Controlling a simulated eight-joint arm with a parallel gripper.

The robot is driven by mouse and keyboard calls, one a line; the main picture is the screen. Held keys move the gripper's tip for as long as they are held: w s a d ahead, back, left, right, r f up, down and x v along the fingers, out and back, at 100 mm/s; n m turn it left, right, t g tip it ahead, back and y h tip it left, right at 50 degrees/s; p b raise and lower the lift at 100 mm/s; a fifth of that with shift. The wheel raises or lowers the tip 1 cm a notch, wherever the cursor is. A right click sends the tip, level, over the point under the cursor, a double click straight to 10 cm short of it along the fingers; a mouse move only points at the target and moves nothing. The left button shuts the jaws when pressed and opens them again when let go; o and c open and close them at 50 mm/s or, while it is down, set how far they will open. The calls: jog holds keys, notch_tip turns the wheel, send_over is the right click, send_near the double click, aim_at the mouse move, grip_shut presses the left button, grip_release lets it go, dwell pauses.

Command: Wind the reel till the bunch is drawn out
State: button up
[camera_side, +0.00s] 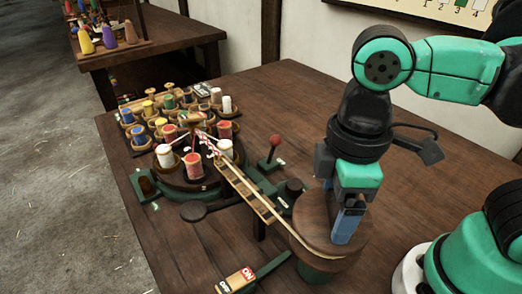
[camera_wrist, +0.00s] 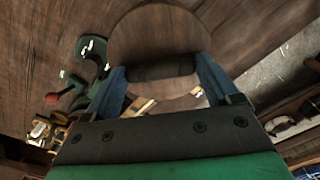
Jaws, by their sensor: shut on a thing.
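The reel (camera_side: 315,235) is a round wooden drum on a green base at the right of the table. My gripper (camera_side: 347,222) points down over the reel's top. In the wrist view my gripper (camera_wrist: 160,80) is shut on a dark handle (camera_wrist: 165,70) that stands on the reel (camera_wrist: 158,28). A pale strand (camera_side: 272,223) runs along a slatted wooden rail (camera_side: 243,190) to the reel. Red and white threads (camera_side: 208,142) come together at the rail's far end, above a round carrier (camera_side: 180,175) bearing red and white spools (camera_side: 193,165).
A rack (camera_side: 150,108) of several coloured spools stands behind the carrier. A red-knobbed lever (camera_side: 274,143) stands right of the rail. An ON/OFF switch (camera_side: 236,281) lies at the table's front. The table (camera_side: 270,90) is clear at the back.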

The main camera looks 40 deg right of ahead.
aim_at(336, 205)
jog(key=shift+n, duration=0.3)
dwell(0.4)
jog(key=o, duration=1.1)
jog(key=shift+r, duration=2.8)
